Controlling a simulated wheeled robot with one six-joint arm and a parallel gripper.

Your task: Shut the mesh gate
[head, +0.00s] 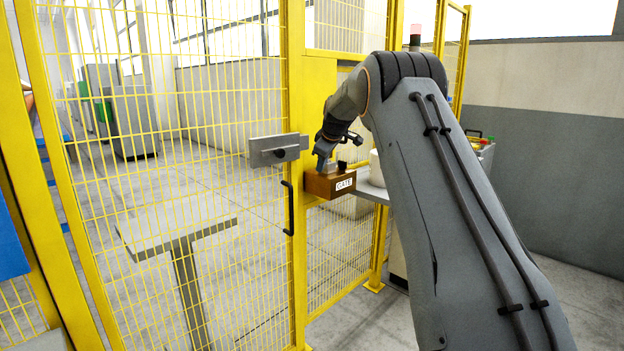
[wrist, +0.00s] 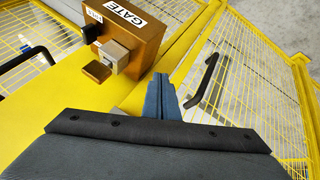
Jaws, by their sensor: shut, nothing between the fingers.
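The mesh gate (head: 295,80) is a yellow-framed wire panel. It carries a grey latch plate (head: 262,151) and a black upright handle (head: 289,208); the handle also shows in the wrist view (wrist: 204,80), right of my fingers. A brown box labelled GATE (head: 318,186) sits on the yellow post beside the gate edge; it also shows in the wrist view (wrist: 150,30), with a grey block on its face. My gripper (head: 321,164) is shut and empty, by the box. Its blue-grey fingers (wrist: 160,88) are together. I cannot tell whether a gap is left between gate and post.
A grey table (head: 180,230) stands behind the mesh. More yellow fence (head: 350,250) continues right of the post. A grey worktop (head: 374,194) with a white object lies behind the box. A grey cabinet (head: 132,120) stands farther back. Bare floor shows at lower right.

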